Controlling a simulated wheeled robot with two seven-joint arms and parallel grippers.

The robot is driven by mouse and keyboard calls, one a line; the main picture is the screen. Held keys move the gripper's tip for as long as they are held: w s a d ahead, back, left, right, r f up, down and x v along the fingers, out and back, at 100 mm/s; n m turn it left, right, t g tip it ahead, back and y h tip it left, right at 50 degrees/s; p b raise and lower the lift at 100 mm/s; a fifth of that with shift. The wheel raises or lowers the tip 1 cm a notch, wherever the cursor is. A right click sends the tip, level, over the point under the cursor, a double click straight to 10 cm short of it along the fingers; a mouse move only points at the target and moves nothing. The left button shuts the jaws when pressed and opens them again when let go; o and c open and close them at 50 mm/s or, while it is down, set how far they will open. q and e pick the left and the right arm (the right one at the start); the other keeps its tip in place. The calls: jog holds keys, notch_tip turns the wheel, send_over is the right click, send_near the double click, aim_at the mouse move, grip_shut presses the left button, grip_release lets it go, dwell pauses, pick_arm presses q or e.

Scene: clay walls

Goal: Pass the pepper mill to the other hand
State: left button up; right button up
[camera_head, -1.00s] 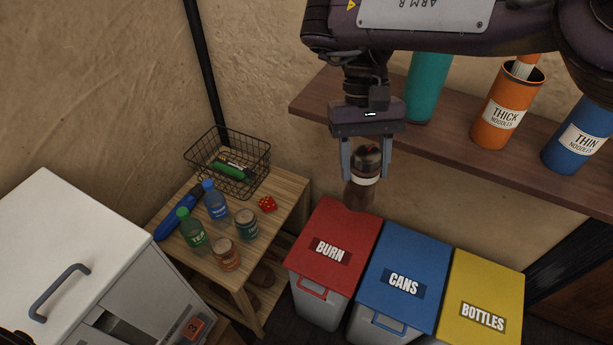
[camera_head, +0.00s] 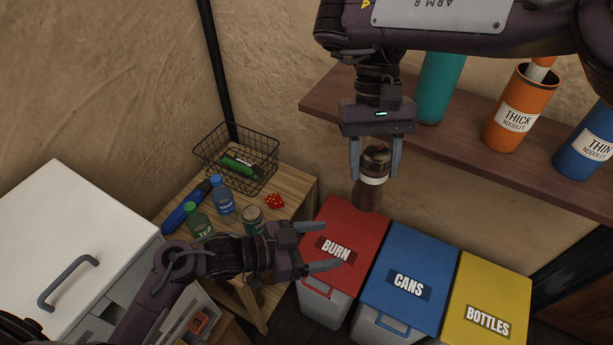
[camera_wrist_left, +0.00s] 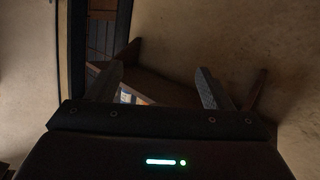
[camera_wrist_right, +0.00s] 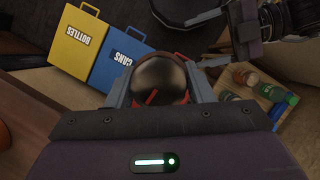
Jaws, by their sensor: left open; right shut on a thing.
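The pepper mill (camera_head: 372,190) is dark brown with a pale band and hangs upright below my right gripper (camera_head: 376,160), above the red bin. My right gripper is shut on its upper part. In the right wrist view the mill's dark, shiny round top (camera_wrist_right: 159,80) sits between the fingers. My left gripper (camera_head: 325,245) is open and empty, below and to the left of the mill, with its fingers pointing right over the red bin. In the left wrist view the open fingers (camera_wrist_left: 160,88) have nothing between them, and the mill does not show.
Red (camera_head: 345,222), blue (camera_head: 405,262) and yellow (camera_head: 487,290) bins stand below. A wooden table (camera_head: 295,195) with a wire basket (camera_head: 238,150), bottles and a can is at left, beside a white cabinet (camera_head: 75,230). A shelf (camera_head: 440,135) holding canisters runs behind the right gripper.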

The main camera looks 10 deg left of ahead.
pick_arm(q)
notch_tip(320, 180, up, 6)
jog(key=s+d+m+g+h, duration=0.1)
jog(key=s+m, duration=0.1)
jog(key=t+h, duration=0.1)
jog(key=t, duration=0.1)
send_near(377, 167)
notch_tip(377, 167, down, 2)
jog(key=w, duration=0.2)
jog(key=shift+n, duration=0.3)
jog(key=x, duration=1)
jog(key=shift+d+f, duration=0.1)
jog(key=shift+d, duration=0.05)
